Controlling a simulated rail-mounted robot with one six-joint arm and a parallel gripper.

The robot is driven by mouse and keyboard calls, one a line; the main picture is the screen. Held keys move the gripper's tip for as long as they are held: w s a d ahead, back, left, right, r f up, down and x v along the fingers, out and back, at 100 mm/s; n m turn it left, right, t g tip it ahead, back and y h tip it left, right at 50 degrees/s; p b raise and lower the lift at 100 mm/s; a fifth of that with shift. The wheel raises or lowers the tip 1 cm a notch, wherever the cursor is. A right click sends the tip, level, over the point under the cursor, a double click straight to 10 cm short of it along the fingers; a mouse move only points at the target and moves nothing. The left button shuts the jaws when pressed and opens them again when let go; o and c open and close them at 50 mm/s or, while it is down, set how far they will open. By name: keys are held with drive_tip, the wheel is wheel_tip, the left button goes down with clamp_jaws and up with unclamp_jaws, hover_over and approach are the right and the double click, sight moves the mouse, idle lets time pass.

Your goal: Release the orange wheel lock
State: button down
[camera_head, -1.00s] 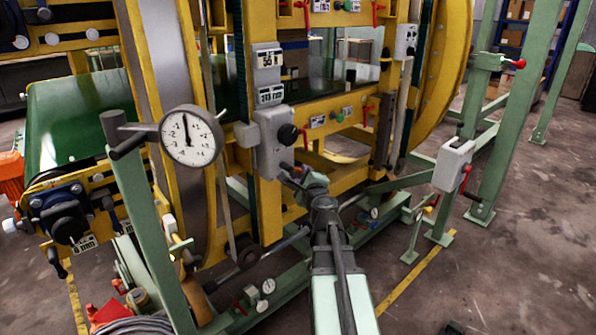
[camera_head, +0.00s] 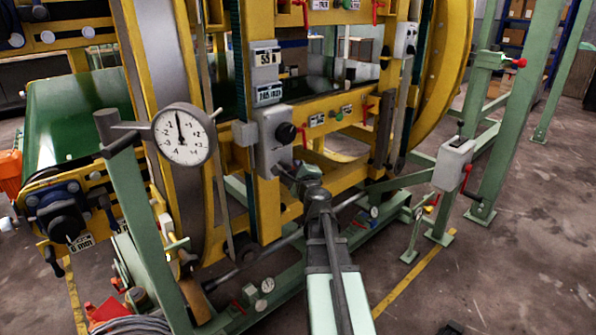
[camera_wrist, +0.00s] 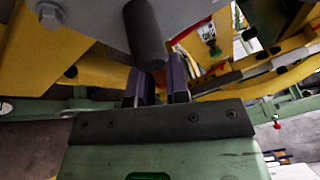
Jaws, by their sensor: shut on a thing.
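My gripper (camera_head: 292,174) is at the lower edge of a grey control box (camera_head: 272,140) with a black knob, on the yellow machine frame. In the wrist view, my two purple fingers (camera_wrist: 156,86) are at the lower end of a black cylindrical handle (camera_wrist: 146,38) hanging from a grey body. My gripper is shut on this black handle, though the exact contact is partly hidden. I cannot make out any part clearly marked as the orange wheel lock. A large yellow-orange ring (camera_head: 447,80) curves behind the frame at the right.
A round dial gauge (camera_head: 181,135) on a green post stands left of my arm. Green rails run low around the machine.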

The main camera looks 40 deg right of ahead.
drive_tip(key=shift+r+n, duration=0.1)
drive_tip(key=shift+n, duration=0.2)
drive_tip(key=c, duration=1.1)
unclamp_jaws()
drive_tip(key=shift+s, duration=0.1)
